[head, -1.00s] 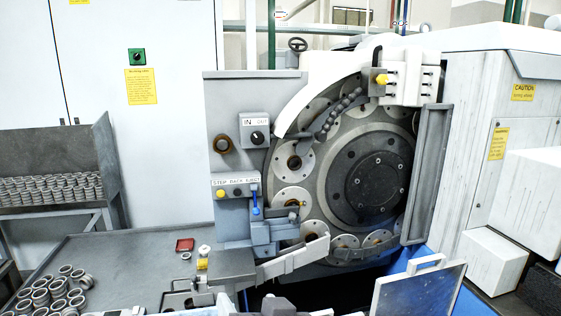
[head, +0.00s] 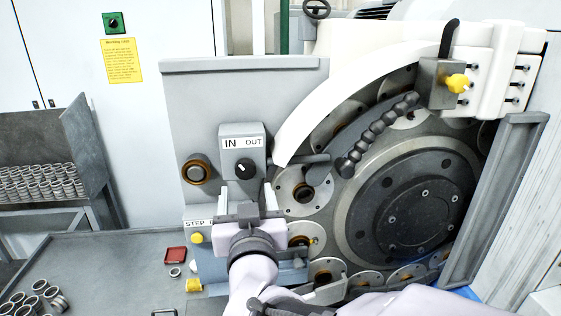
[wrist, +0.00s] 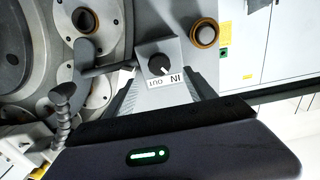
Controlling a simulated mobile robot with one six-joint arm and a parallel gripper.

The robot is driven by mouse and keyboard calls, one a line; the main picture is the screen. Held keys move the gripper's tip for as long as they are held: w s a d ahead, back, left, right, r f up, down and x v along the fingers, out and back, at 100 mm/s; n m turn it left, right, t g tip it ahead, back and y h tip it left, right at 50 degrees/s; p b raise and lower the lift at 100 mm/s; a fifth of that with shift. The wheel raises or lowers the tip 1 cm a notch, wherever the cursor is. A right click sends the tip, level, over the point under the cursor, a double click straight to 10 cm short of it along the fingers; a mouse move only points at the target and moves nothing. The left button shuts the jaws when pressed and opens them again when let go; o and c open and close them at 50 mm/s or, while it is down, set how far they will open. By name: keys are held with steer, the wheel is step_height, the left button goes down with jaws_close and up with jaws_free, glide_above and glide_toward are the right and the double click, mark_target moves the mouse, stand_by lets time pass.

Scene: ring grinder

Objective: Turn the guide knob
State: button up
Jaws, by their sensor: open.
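The guide knob (head: 244,168) is a small black round knob with a white mark, on a grey box labelled IN and OUT on the machine's grey panel. In the head view its mark points up and left, towards IN. It also shows in the wrist view (wrist: 159,64), upside down, with nothing on it. My gripper (head: 246,192) is just below the knob in the head view, its fingers pointing up towards the box. In the wrist view its two fingers (wrist: 164,88) are spread apart, with the labelled box between and beyond them. The gripper is open and empty.
A brass-ringed button (head: 197,172) sits left of the box. A jointed black hose (head: 375,135) and a lever lie close on its right, before the round grinder disc (head: 415,205). My arm hides part of the lower panel. A red tray (head: 175,254) lies on the bench.

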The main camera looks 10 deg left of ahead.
mark_target(246, 172)
steer(key=p+x, duration=0.1)
steer(key=x, duration=0.8)
steer(key=shift+d, duration=0.1)
steer(key=shift+c, duration=0.2)
steer(key=c, duration=1.3)
